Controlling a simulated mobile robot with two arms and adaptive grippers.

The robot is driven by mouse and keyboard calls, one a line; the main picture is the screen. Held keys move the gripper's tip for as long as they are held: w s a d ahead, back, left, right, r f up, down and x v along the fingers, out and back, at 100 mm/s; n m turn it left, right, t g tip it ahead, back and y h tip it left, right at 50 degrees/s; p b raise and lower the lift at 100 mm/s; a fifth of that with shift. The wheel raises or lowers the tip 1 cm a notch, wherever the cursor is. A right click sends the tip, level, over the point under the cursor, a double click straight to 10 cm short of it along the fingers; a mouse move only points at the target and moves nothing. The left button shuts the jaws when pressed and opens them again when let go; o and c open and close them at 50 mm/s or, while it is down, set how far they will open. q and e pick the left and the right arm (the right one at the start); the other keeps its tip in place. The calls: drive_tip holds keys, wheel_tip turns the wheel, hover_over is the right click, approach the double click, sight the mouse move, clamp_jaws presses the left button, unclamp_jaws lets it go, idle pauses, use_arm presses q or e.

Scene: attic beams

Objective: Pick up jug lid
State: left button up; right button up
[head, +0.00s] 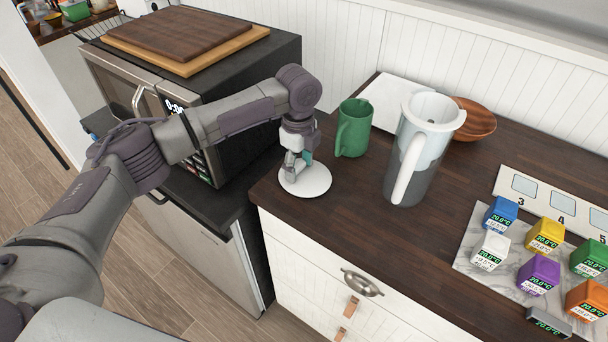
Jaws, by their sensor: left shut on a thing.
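The jug lid (308,184) is a white round disc near the left front edge of the dark wooden counter. My left gripper (294,172) is above it, pointing down, and is shut on it; the fingers hide the part they hold. I cannot tell whether the lid touches the counter. The jug (418,150), clear above and grey below with a white rim and handle, stands open and upright to the right of the lid. My right gripper is not in view.
A green mug (353,128) stands just behind the lid. A wooden bowl (474,120) and white board (390,100) are behind the jug. Coloured cubes with displays, such as a purple cube (538,274), sit at right. A microwave (205,90) is at left. The counter front is clear between.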

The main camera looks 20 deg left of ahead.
use_arm(q)
drive_tip(key=shift+c, duration=0.9)
drive_tip(key=shift+r, duration=0.15)
